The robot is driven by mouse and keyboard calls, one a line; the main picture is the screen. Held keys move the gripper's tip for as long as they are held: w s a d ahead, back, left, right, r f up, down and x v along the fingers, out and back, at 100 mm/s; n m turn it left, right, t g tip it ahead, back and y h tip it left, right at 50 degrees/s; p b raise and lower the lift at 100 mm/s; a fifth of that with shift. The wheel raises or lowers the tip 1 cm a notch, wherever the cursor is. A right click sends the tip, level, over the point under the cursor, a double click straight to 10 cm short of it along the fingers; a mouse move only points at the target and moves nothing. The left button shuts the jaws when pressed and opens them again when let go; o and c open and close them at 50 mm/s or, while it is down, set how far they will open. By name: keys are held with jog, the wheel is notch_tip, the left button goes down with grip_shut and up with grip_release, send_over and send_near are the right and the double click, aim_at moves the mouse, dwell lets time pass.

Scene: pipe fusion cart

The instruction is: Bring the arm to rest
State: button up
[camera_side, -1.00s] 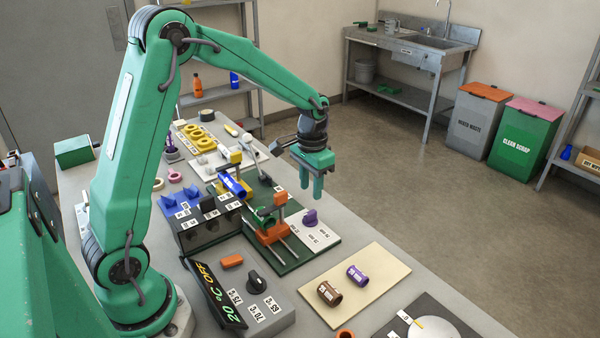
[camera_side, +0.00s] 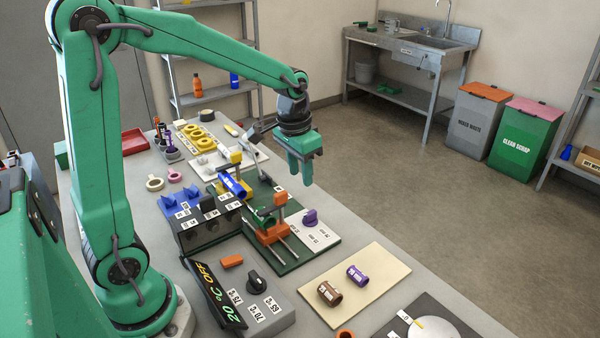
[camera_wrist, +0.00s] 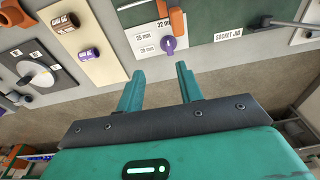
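My gripper (camera_side: 301,172) hangs over the right side of the cart in the side view, fingers pointing down and clear of everything below. In the wrist view my gripper (camera_wrist: 160,88) has its two green fingers apart with nothing between them. The fusion jig with orange (camera_side: 272,235) and yellow clamps stands on a dark green base, with a blue pipe (camera_side: 232,186) and a green pipe on it.
A cream board (camera_side: 360,290) holds a brown fitting (camera_side: 329,293) and a purple fitting (camera_side: 357,275). A control box (camera_side: 262,302) with a dark knob shows "20 °C OFF". A red tray (camera_side: 135,141) lies at the back left. Open floor lies right of the cart.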

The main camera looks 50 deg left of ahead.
jog(key=s+d+r+t, duration=0.2)
jog(key=s+r, duration=0.1)
jog(key=s, duration=0.5)
jog(key=s+d+r+t, duration=0.1)
jog(key=s+r, duration=0.3)
jog(key=s, duration=0.4)
jog(key=shift+s+d+t, duration=0.35)
jog(key=shift+s+t, duration=0.05)
jog(key=shift+t, duration=0.2)
